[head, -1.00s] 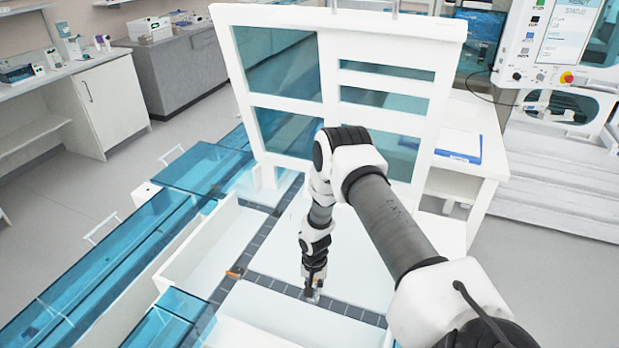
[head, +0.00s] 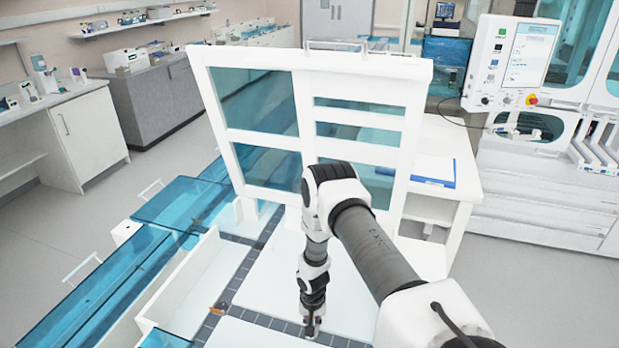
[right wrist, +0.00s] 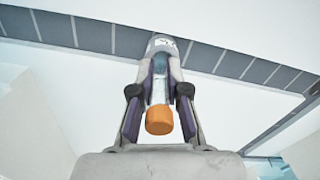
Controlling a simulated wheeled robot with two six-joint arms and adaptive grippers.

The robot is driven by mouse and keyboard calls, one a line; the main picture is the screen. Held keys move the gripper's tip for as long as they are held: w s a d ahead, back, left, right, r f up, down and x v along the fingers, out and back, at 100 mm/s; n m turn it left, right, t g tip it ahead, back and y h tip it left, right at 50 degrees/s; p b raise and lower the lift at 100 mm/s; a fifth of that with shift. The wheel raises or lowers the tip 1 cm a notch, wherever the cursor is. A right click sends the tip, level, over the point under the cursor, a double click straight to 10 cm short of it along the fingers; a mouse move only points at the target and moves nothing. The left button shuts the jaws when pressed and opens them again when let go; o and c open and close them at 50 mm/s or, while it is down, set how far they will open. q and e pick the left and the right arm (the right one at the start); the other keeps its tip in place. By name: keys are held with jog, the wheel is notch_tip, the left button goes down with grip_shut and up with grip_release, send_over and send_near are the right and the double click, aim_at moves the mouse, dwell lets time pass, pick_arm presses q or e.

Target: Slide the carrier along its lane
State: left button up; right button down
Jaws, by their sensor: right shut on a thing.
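The carrier (right wrist: 165,44) is a pale grey round holder with dark marks, seen at the fingertips in the right wrist view. It stands at the dark grey tiled lane (right wrist: 92,36). A clear tube with an orange cap (right wrist: 159,120) points from it toward the wrist camera, between the fingers. My right gripper (right wrist: 161,62) is shut on the carrier; the fingers hide part of it. In the head view my right gripper (head: 311,328) points down at the cross lane (head: 262,320), and the carrier is too small there to make out. My left gripper is not in view.
A small orange-brown thing (head: 218,308) lies on the lane left of my gripper. A white framed panel with blue windows (head: 310,150) stands behind the lanes. White walls (head: 190,285) and blue covers (head: 105,285) border the left. White flat surfaces flank the cross lane.

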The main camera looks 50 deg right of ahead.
jog(key=c, duration=1.1)
grip_release()
jog(key=shift+r, duration=0.1)
notch_tip(320, 180, up, 12)
jog(key=shift+f, duration=0.1)
jog(key=shift+f, duration=0.1)
